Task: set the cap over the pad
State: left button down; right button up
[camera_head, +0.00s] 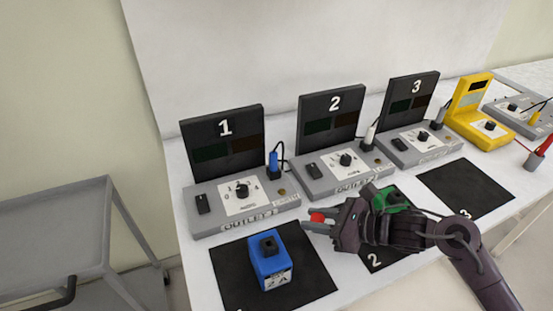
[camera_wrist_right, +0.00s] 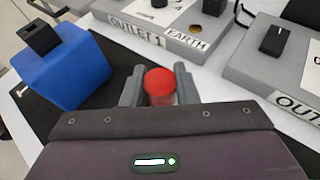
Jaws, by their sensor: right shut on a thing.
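My right gripper (camera_head: 308,220) is shut on a small red-topped cap (camera_head: 317,217), in front of the grey outlet 1 unit (camera_head: 205,222). In the right wrist view the cap (camera_wrist_right: 160,82) stands between the two grey fingers (camera_wrist_right: 158,95), its lower part paler and see-through. A round brass pad (camera_head: 282,191) lies on the right end of outlet 1, by the EARTH label. My left gripper is not in view.
A blue block with a black knob (camera_head: 270,262) stands on a black mat (camera_head: 232,280) left of the gripper. A green item (camera_head: 393,198) is partly hidden behind my right arm. Outlets 2 (camera_head: 312,185) and 3 (camera_head: 405,153) stand to the right, with a yellow unit (camera_head: 487,138) beyond.

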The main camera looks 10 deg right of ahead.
aim_at(282, 191)
jog(key=w+a+r+m+t+h, duration=0.1)
jog(key=w+r, duration=0.1)
jog(key=w, duration=0.2)
jog(key=w+a+r+m+h, duration=0.1)
jog(key=w+a+r, duration=0.1)
jog(key=w+r, duration=0.1)
jog(key=w+a+r+m+t, duration=0.1)
jog(key=w+a+r, duration=0.1)
jog(key=w, duration=0.2)
jog(key=shift+w+a+r+t+h+b, duration=0.1)
jog(key=shift+w+r+t+h+b, duration=0.05)
jog(key=shift+w+t+h+b, duration=0.2)
jog(key=shift+w+a, duration=0.1)
notch_tip(282, 191, down, 5)
jog(key=b, duration=0.3)
jog(key=shift+f+b, duration=0.55)
jog(key=shift+f, duration=0.35)
jog(key=shift+f+b, duration=0.3)
jog(key=shift+b, duration=0.3)
